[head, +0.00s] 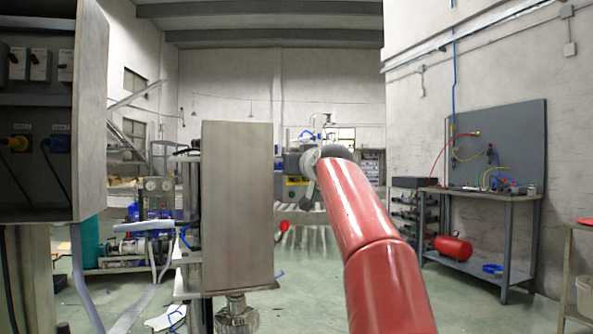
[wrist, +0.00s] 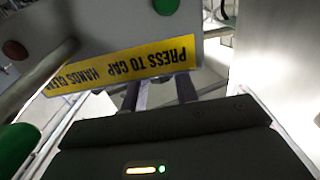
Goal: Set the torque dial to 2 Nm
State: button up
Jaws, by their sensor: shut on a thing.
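I cannot make out the torque dial or its scale in either view. In the wrist view, my gripper (wrist: 158,92) has two dark fingers reaching up behind the edge of a grey panel (wrist: 105,30) with a yellow label strip (wrist: 130,66). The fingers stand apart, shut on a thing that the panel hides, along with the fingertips. The strip reads upside down, "PRESS TO CAP" and "HANDS CLEAR". In the head view, my red arm covers most of the gripper, and a small yellow strip (head: 296,181) shows beside the wrist.
A green button (wrist: 165,5) and a red button (wrist: 15,50) sit on the panel. A grey rod crosses its left side. In the head view, a tall brown-grey box (head: 237,200) stands left of my arm, and a workbench (head: 485,195) stands at the right.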

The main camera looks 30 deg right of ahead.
jog(key=shift+y, duration=0.3)
jog(key=o, duration=1)
jog(key=shift+b+v, duration=2.3)
jog(key=shift+v, duration=1.65)
jog(key=shift+w, duration=0.1)
